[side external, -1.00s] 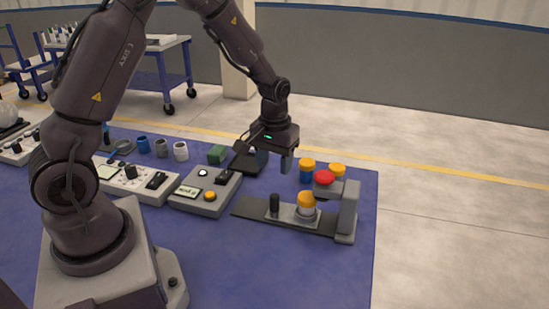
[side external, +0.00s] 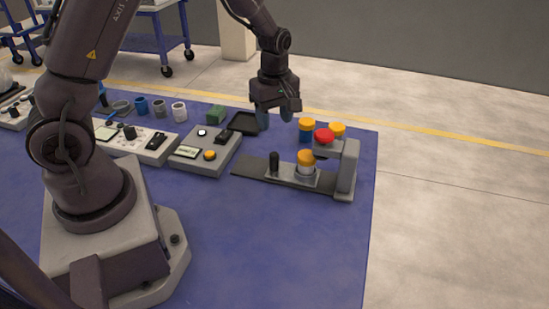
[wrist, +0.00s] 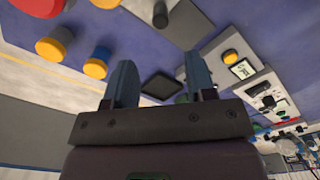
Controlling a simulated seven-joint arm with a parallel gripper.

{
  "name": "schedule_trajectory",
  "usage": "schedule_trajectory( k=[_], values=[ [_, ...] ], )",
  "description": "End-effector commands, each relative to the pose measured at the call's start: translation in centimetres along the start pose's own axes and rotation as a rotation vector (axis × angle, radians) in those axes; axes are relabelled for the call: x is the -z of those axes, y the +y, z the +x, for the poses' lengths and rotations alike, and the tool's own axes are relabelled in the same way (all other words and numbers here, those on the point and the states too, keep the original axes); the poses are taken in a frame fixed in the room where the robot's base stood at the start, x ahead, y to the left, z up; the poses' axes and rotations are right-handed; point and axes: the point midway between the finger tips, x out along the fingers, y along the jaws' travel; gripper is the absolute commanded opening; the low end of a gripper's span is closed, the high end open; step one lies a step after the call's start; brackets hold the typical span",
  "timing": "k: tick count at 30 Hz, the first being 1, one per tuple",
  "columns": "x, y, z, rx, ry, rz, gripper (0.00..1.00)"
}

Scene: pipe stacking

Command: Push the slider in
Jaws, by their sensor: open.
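The slider (side external: 290,173) is a light grey plate on a dark flat rail (side external: 250,168). It has an upright black knob (side external: 274,162), which also shows in the wrist view (wrist: 160,17). An orange-topped cylinder (side external: 306,161) stands on the plate, beside the grey press stand (side external: 347,170) with its red button (side external: 324,135). The black rail runs on to the left of the plate. My gripper (side external: 275,117) is open and empty, above and behind the knob, not touching it. Its two blue fingers (wrist: 161,77) are spread apart in the wrist view.
Two orange-topped cylinders stand behind the press: a blue one (side external: 306,130) and another (side external: 337,131). A black tray (side external: 244,123) and green block (side external: 215,114) lie behind left. A grey control box (side external: 205,155) is left of the rail. The blue table front is clear.

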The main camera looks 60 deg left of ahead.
Motion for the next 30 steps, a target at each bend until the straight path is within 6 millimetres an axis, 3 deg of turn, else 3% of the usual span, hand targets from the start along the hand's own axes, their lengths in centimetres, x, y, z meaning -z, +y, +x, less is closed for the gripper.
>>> schedule_trajectory(
  k=[3, 8, 21, 30],
  values=[
    [0.0, 0.0, 0.1, 0.001, -0.003, -0.112, 0.51],
    [0.0, -0.1, 1.3, 0.004, -0.003, -0.141, 0.51],
    [0.0, -0.1, 9.9, 0.005, -0.003, -0.137, 0.51],
    [0.0, 0.0, 12.8, 0.001, -0.003, -0.136, 0.51]
  ],
)
